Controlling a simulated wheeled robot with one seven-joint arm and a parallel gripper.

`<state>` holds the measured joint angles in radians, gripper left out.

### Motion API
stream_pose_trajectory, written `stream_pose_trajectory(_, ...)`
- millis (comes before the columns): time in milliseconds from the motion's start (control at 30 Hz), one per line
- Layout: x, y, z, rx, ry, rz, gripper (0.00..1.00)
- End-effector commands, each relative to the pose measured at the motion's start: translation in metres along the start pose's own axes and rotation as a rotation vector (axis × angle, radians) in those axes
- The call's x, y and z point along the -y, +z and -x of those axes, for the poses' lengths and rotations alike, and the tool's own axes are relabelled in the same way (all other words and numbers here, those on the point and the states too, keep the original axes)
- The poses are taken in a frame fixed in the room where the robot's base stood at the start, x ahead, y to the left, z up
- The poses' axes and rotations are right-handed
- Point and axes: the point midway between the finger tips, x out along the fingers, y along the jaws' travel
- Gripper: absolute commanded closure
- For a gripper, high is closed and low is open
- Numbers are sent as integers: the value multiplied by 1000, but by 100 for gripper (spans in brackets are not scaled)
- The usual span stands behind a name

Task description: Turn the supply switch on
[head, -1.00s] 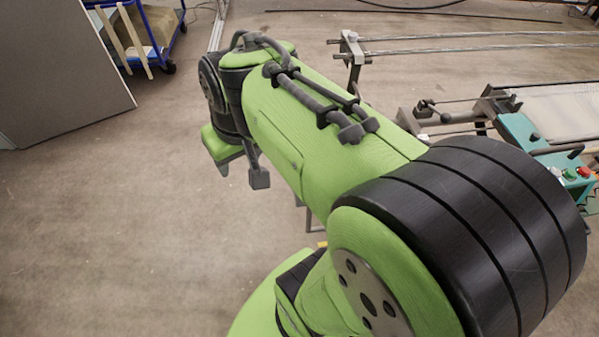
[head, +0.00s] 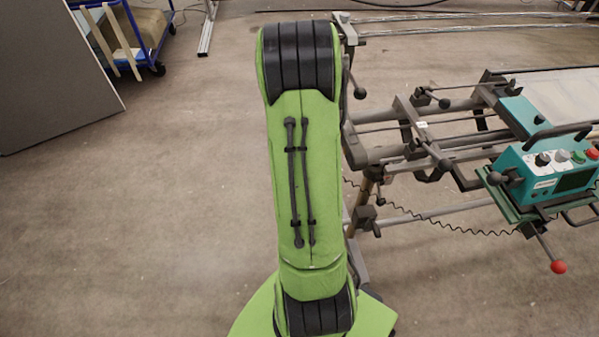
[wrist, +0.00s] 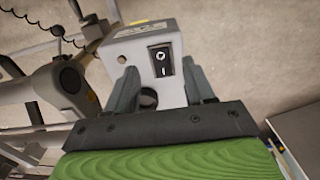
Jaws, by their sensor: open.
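In the wrist view, a pale grey box (wrist: 137,45) carries a black rocker switch (wrist: 160,60) with white marks on its face. I cannot tell which side of the rocker is pressed in. My gripper (wrist: 162,78) is open, with one dark finger showing on each side of the box's near part. The rocker lies between the two fingers in this view. Whether the fingers touch the box cannot be told. In the head view, my raised arm hides the gripper, and I do not see the grey box or its switch.
In the head view, the metal loom frame (head: 400,155) stands right of my arm. A teal control box (head: 545,170) with knobs and buttons sits on it, with a coiled cable (head: 440,221) below. A blue cart (head: 125,40) and grey panel (head: 45,80) are at left. Floor between is clear.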

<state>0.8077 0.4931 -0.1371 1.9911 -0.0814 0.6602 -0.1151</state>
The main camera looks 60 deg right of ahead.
Motion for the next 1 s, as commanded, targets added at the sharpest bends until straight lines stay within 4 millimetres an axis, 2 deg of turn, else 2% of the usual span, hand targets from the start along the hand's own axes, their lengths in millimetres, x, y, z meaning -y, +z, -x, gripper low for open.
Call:
stream_pose_trajectory(33, 0, 1, -16, 5, -1, 0, 47)
stream_pose_trajectory(200, 0, 0, -42, 1, 0, 0, 47)
stream_pose_trajectory(300, 0, 0, -47, 0, 0, 0, 47)
stream_pose_trajectory(533, 0, 0, -47, -1, 0, 0, 47)
stream_pose_trajectory(900, 0, 0, -47, -1, 0, 1, 100)
stream_pose_trajectory(1000, 0, 0, -46, 5, 0, 1, 100)
